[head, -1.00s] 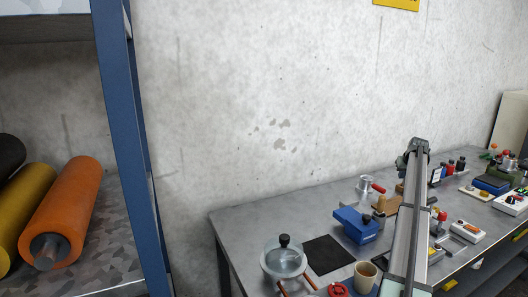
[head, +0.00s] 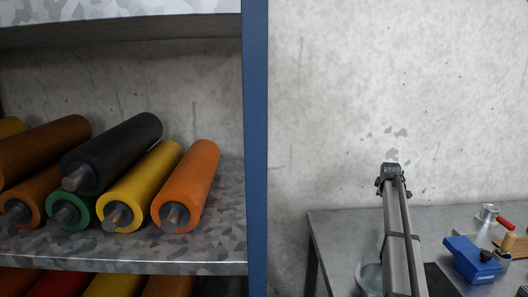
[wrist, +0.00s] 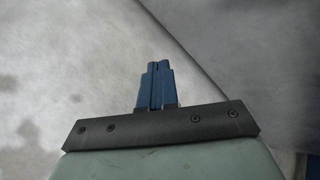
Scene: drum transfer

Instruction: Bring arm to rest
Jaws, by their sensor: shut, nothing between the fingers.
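My gripper (wrist: 157,68) shows in the wrist view with its two blue fingers shut together and nothing between them. A plain grey surface lies beyond the fingertips. My arm rises from the bottom edge of the head view, right of centre, in front of the wall and workbench. I cannot make out the gripper's fingers in the head view.
A blue rack post (head: 257,150) stands left of my arm. The shelf (head: 215,255) holds several coloured rollers, including an orange one (head: 188,185). The grey workbench (head: 345,225) bears a blue box (head: 470,260) and a partly hidden pot (head: 369,275).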

